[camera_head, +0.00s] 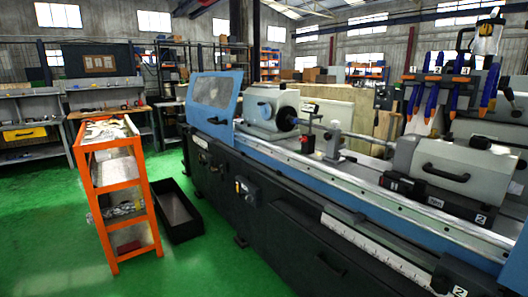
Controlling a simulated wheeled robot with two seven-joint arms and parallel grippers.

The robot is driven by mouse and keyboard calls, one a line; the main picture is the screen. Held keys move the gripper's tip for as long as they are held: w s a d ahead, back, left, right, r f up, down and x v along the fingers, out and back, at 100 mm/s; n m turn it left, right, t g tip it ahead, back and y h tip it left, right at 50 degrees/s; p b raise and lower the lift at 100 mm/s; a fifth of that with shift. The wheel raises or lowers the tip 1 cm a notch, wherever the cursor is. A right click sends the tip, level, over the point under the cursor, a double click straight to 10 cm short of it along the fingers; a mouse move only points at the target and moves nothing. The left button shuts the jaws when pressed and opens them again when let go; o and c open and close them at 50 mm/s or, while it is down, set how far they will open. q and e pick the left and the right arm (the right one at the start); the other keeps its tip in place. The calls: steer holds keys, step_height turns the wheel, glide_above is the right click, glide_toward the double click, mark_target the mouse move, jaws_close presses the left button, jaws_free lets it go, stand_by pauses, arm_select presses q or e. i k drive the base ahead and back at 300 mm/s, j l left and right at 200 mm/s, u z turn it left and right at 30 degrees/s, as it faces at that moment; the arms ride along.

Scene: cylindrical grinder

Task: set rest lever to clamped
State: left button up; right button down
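The long grey and blue cylindrical grinder (255,190) runs from the centre to the right edge. A small black and red fitting (333,143) stands on its bed beside the thin horizontal bar, right of the grey headstock (268,108). A short dark arm with a pale tag (310,107) shows just above it. This may be the rest and its lever, but they are too small to identify surely, and I cannot tell the lever's setting. A grey tailstock housing (465,170) with a black handle sits farther right. Neither of my grippers is in view.
An orange shelf cart (121,178) and a black floor tray (177,210) stand left of the grinder. Blue-handled items (434,85) with number tags hang at upper right. Green floor (195,265) is open at the lower left. Workbenches line the back left.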

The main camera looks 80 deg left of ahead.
mark_target(353, 160)
steer(key=u, duration=1.95)
steer(key=i+j, duration=0.35)
steer(key=i, duration=0.2)
steer(key=i+j, duration=0.35)
steer(key=i, duration=0.15)
steer(key=i+j, duration=0.3)
steer(key=i, duration=0.25)
steer(key=i+j, duration=0.35)
steer(key=i, duration=0.2)
